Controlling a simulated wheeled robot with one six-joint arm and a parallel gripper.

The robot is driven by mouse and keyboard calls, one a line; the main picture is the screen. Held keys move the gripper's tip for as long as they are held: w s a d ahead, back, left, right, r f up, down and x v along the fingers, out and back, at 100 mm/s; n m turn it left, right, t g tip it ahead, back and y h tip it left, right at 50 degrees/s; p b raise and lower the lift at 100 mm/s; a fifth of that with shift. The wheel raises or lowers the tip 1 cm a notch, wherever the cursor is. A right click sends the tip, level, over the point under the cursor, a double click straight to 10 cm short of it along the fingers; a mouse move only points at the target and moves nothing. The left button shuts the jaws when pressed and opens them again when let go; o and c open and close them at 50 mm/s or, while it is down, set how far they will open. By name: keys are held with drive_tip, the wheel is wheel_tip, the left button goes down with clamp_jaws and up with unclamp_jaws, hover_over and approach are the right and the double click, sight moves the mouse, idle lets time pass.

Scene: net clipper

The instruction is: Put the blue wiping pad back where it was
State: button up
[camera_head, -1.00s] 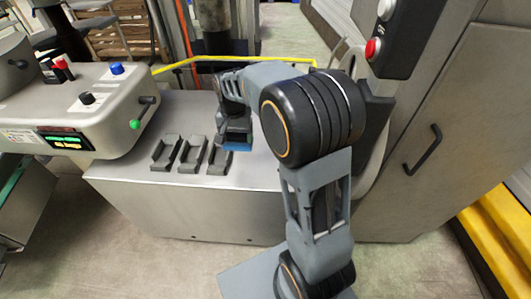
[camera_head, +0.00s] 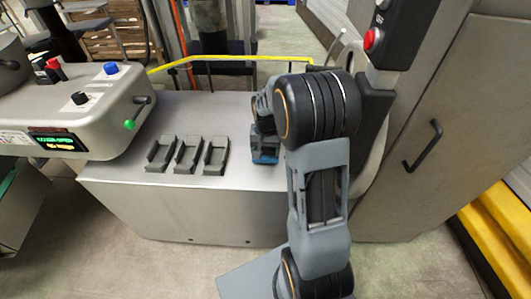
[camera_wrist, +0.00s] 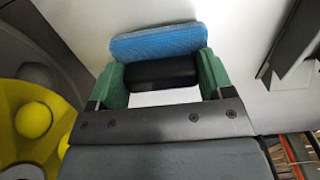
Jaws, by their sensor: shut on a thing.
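The blue wiping pad (camera_wrist: 158,42) has a black handle (camera_wrist: 160,74). In the wrist view my gripper (camera_wrist: 162,78) has its green fingers shut on the handle's two ends, with the blue pad beyond it. In the head view my gripper is mostly hidden by my arm, and the pad's blue edge (camera_head: 265,159) shows low over the steel top. I cannot tell whether the pad touches that top. Three dark grey holders stand in a row to the left: left (camera_head: 160,154), middle (camera_head: 187,155) and right (camera_head: 215,156). They look empty.
The steel bench (camera_head: 120,184) has bare top around the holders. A control console (camera_head: 75,105) with knobs stands at the left. A steel cabinet (camera_head: 450,110) with a black handle is close on the right.

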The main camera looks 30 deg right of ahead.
sight(265, 149)
drive_tip(key=shift+f, duration=0.65)
drive_tip(key=shift+f, duration=0.1)
drive_tip(key=o, duration=0.9)
wheel_tip(265, 149, up, 12)
drive_tip(key=p, duration=0.2)
drive_tip(key=s+a+n+t, duration=0.1)
drive_tip(key=s+a+n, duration=0.1)
drive_tip(key=s, duration=0.3)
drive_tip(key=s+a+r+n+t, duration=0.1)
drive_tip(key=s+a+n, duration=0.1)
drive_tip(key=s+a, duration=0.2)
drive_tip(key=s+a+r+n+t, duration=0.1)
drive_tip(key=s+a, duration=0.2)
drive_tip(key=s, duration=0.3)
drive_tip(key=shift+s+a+n, duration=0.15)
drive_tip(key=shift+s+n, duration=0.15)
drive_tip(key=shift+n, duration=0.1)
